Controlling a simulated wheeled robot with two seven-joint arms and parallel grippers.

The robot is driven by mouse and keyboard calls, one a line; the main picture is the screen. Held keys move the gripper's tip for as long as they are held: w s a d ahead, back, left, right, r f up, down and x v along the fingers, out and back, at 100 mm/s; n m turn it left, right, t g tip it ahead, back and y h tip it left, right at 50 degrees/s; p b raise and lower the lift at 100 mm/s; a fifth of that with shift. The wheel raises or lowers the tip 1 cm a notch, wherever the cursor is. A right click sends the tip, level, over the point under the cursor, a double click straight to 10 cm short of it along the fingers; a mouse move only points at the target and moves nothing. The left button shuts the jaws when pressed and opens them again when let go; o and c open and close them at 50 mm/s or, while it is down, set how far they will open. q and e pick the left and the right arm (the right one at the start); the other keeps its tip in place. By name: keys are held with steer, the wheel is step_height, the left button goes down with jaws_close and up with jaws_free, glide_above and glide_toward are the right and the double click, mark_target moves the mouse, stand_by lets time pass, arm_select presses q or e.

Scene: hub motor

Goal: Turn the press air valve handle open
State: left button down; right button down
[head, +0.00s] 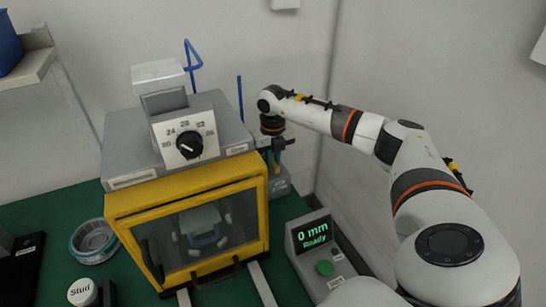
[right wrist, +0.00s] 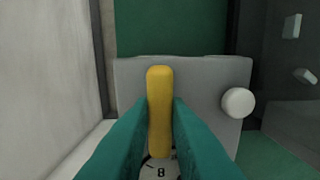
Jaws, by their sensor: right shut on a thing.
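The valve handle (right wrist: 159,95) is a yellow bar with rounded ends. In the right wrist view it points straight up the picture, above a grey valve block (right wrist: 205,78). The teal fingers of my right gripper (right wrist: 159,122) are shut on it, one on each side. In the head view my right gripper (head: 276,153) points down beside the press, and the handle is mostly hidden there. A dial with a figure 8 (right wrist: 160,170) shows partly below the handle, between the fingers. My left gripper is not in view.
The press (head: 185,215) with its yellow framed door stands left of my right gripper. A control box (head: 318,250) reading "0 mm Ready" stands in front at right. A white round knob (right wrist: 238,102) sits right of the handle. A wall (right wrist: 45,70) is close on the left there.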

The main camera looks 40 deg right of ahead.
mark_target(273, 161)
steer(key=shift+w+r, duration=0.1)
steer(key=c, duration=1.4)
jaws_free()
step_height(273, 161, up, 12)
steer(key=shift+f+b, duration=0.1)
steer(key=shift+b, duration=0.8)
